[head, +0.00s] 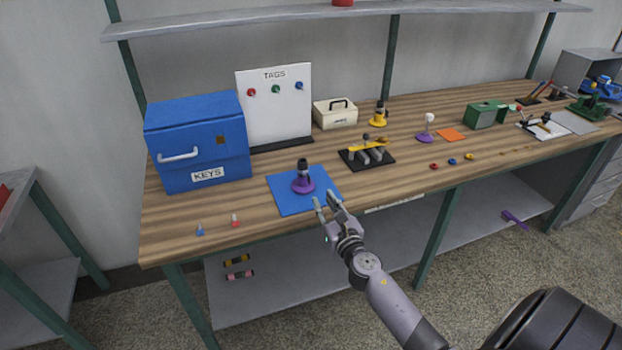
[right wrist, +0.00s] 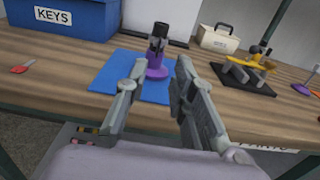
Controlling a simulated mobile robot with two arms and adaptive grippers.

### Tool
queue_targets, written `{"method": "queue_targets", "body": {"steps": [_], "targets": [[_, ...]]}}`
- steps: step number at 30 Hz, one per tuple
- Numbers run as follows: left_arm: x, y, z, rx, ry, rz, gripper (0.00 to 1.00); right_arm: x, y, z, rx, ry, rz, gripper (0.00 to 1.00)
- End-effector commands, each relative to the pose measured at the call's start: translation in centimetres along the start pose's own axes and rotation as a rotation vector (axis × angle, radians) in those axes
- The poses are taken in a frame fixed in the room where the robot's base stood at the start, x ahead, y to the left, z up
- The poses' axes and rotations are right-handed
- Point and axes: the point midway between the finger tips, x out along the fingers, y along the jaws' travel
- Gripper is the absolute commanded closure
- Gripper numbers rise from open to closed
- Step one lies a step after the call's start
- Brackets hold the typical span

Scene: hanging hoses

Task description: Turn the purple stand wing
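A purple stand (head: 303,185) with a dark upright part on top stands on a blue mat (head: 290,204) on the workbench. It also shows in the right wrist view (right wrist: 158,66), straight ahead between my finger lines. Whether it has a separate wing cannot be told at this size. My right gripper (head: 329,201) is open and empty at the bench's front edge, just short of the stand and apart from it. In the right wrist view its two fingers (right wrist: 155,88) are spread wide. My left gripper is not in view.
A blue KEYS box (head: 198,141) stands left of the mat, a TAGS board (head: 276,105) behind it. A black rack with a yellow piece (head: 367,153) stands to the right.

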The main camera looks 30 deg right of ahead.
Motion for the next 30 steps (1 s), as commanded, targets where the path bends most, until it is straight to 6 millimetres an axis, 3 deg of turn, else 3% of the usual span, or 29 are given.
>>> {"method": "queue_targets", "body": {"steps": [9,15,30], "targets": [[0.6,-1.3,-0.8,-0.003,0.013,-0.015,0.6,7.0,0.0,-0.2,0.003,0.0,-0.003,0.77],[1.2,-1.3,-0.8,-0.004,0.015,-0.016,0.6,9.8,0.0,-0.2,0.004,0.001,-0.002,0.77],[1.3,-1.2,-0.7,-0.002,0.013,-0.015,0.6,10.8,0.0,-0.1,0.003,0.002,0.0,0.8]]}}
